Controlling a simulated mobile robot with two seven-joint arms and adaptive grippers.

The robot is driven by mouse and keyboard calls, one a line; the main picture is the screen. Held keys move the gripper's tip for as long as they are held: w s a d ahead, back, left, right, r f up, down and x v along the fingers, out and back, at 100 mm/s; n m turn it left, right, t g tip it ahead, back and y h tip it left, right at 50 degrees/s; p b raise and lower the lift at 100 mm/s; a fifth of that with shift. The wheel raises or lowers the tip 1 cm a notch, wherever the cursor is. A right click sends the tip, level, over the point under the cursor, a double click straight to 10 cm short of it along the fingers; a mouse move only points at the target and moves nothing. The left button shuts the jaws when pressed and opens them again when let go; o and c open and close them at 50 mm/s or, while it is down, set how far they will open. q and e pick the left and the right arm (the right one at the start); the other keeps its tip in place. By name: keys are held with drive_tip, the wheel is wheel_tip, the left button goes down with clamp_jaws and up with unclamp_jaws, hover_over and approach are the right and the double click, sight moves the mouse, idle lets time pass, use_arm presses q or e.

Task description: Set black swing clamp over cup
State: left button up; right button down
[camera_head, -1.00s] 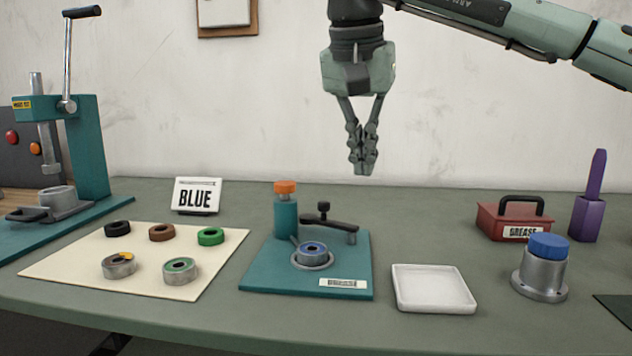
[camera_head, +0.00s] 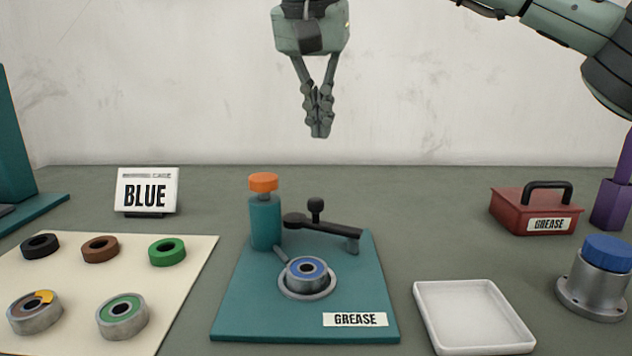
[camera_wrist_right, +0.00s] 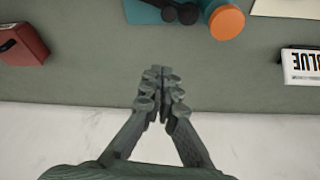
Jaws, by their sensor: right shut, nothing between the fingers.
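The black swing clamp (camera_head: 325,227) is a dark arm with an upright knob, mounted on the teal fixture plate (camera_head: 240,318). It extends to the right behind the cup, with its foot end at the right, not over the cup. The cup (camera_head: 287,287) is a metal ring on the plate holding a part with a blue ring (camera_head: 307,270). My right gripper (camera_head: 320,132) is shut and empty, in the air above and behind the fixture. In the right wrist view its fingertips (camera_wrist_right: 160,72) meet, and the clamp (camera_wrist_right: 182,12) shows partly at the top edge. My left gripper is not in view.
An orange-capped teal post (camera_head: 264,215) stands left of the clamp. A cream mat (camera_head: 185,285) with several rings lies left. A white tray (camera_head: 472,315), red grease box (camera_head: 537,209) and blue-topped metal cylinder (camera_head: 597,283) are right. A BLUE sign (camera_head: 147,190) stands behind the mat.

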drive_tip(key=shift+f, duration=0.1)
drive_tip(key=x, duration=1)
drive_tip(key=shift+a+f, duration=0.1)
drive_tip(key=s, duration=0.3)
drive_tip(key=shift+s+a, duration=0.2)
drive_tip(key=shift+a, duration=0.2)
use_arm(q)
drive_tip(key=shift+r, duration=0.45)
use_arm(e)
drive_tip(key=shift+s, duration=0.25)
drive_tip(key=shift+a, duration=0.1)
